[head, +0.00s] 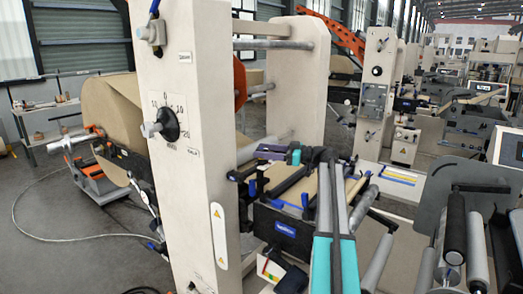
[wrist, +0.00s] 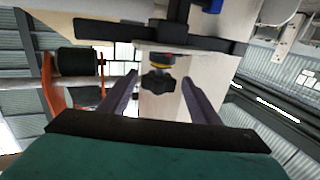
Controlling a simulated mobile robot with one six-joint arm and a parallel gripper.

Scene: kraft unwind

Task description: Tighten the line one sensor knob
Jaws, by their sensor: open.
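In the wrist view a small black lobed knob (wrist: 158,83) with a yellow ring sits on a black bracket bar (wrist: 110,31). I take it for the sensor knob, but no label on it is readable. My gripper (wrist: 160,90) is open, with its two dark fingers apart on either side of the knob in the picture. A gap shows on both sides, and I see no contact. In the head view my gripper (head: 322,156) is at the far end of my teal and grey arm, by the web guide frame. I cannot make out the knob there.
A cream machine column (head: 190,130) with a dial (head: 165,122) stands at left in the head view. A kraft roll (head: 110,105) is behind it. A box with a blue label (head: 284,229) and several rollers (head: 370,262) crowd around my arm.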

